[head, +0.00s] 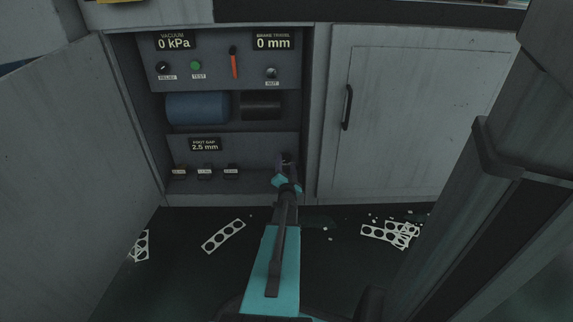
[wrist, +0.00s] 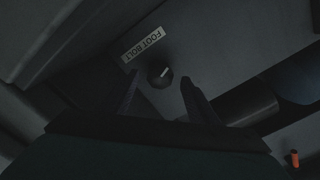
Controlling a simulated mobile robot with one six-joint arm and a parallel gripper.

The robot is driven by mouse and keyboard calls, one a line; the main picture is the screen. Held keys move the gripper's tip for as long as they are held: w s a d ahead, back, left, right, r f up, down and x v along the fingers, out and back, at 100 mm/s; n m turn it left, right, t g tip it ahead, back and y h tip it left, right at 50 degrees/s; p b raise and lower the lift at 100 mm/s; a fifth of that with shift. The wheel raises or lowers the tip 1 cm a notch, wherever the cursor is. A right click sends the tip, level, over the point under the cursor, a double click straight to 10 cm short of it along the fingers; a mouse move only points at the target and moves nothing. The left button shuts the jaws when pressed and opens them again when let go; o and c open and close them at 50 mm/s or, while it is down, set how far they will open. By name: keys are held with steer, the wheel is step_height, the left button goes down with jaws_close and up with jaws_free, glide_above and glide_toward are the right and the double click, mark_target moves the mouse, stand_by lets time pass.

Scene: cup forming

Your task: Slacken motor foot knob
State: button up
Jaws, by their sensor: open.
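The motor foot knob (wrist: 159,74) is a small dark round knob with a white pointer mark, in the wrist view. A label reading FOOT BOLT (wrist: 142,44) is fixed beside it and appears upside down. My gripper (wrist: 158,86) is open, with one dark finger on each side of the knob in the picture. I cannot tell how far the fingertips are from it. In the head view my gripper (head: 287,160) reaches into the lower right of the open cabinet bay and hides the knob. A FOOT GAP display (head: 204,145) there reads 2.5 mm.
A blue motor cylinder (head: 197,108) and a dark cylinder (head: 261,105) sit above the lower panel. The top panel (head: 215,60) holds displays, a red-orange lever and small knobs. A closed cabinet door (head: 420,120) stands right. Punched white strips (head: 223,235) litter the floor.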

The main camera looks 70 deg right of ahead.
steer(key=shift+w+d, duration=0.3)
steer(key=shift+d, duration=0.35)
steer(key=c, duration=0.9)
steer(key=shift+d, duration=0.25)
steer(key=shift+c, duration=0.7)
steer(key=shift+w+a, duration=0.1)
steer(key=shift+a, duration=0.2)
